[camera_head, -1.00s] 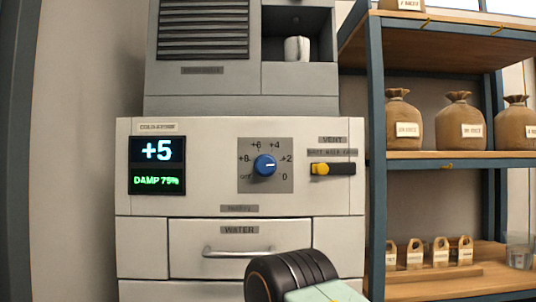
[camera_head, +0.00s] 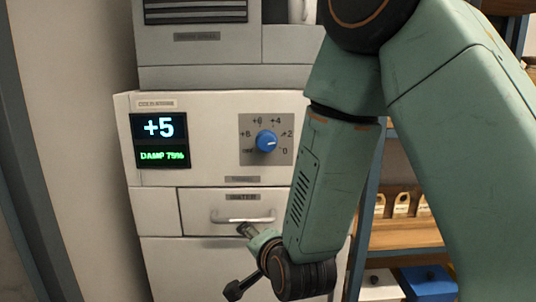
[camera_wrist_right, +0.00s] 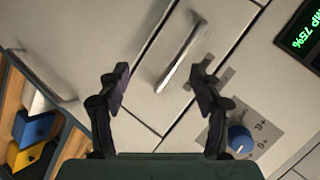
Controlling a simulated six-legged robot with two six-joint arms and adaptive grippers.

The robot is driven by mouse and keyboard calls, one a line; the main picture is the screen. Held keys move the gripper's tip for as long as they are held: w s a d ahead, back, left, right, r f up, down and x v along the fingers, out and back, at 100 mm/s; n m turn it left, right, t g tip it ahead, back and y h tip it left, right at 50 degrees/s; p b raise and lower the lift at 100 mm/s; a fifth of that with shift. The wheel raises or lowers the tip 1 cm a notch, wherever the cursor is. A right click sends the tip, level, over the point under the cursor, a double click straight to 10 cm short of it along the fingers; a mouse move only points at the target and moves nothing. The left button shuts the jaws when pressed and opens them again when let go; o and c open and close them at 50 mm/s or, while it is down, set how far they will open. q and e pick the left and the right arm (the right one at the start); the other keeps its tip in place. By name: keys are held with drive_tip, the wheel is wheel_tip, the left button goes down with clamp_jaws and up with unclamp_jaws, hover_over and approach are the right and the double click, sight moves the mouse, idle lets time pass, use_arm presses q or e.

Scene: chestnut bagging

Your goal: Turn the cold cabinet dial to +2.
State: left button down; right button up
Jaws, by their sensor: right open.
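The blue dial (camera_head: 266,141) sits on a grey scale plate on the cold cabinet front; its white mark points roughly right, between +2 and 0. The cabinet display (camera_head: 158,138) reads +5 and DAMP 75%. In the right wrist view the dial (camera_wrist_right: 240,140) is at the lower right, outside the jaws. My right gripper (camera_wrist_right: 160,78) is open and empty, its fingers in front of the water drawer and its handle (camera_wrist_right: 180,55). In the head view it is low, below the dial and apart from it. My left gripper is not in view.
The water drawer handle (camera_head: 243,216) projects below the dial. My right arm covers the cabinet's right side, hiding the vent switch. A shelf with small paper bags (camera_head: 401,205) stands at the right, above a blue box (camera_head: 430,282) and a white box (camera_head: 380,284).

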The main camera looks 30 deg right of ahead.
wheel_tip(320, 180, up, 12)
drive_tip(key=w+d+f+m+t+h+p, duration=0.1)
drive_tip(key=d+m+t+h+p, duration=0.15)
drive_tip(key=m, duration=0.55)
drive_tip(key=m+t+h, duration=0.2)
drive_tip(key=m+h, duration=0.1)
drive_tip(key=m, duration=1.4)
approach(267, 143)
drive_tip(key=x, duration=0.2)
drive_tip(key=shift+g+y, duration=0.25)
drive_tip(key=p+x, duration=0.2)
drive_tip(key=x, duration=0.4)
drive_tip(key=shift+d+r, duration=0.2)
drive_tip(key=shift+w+d+p, duration=0.1)
drive_tip(key=shift+w+p, duration=0.2)
drive_tip(key=shift+w, duration=0.15)
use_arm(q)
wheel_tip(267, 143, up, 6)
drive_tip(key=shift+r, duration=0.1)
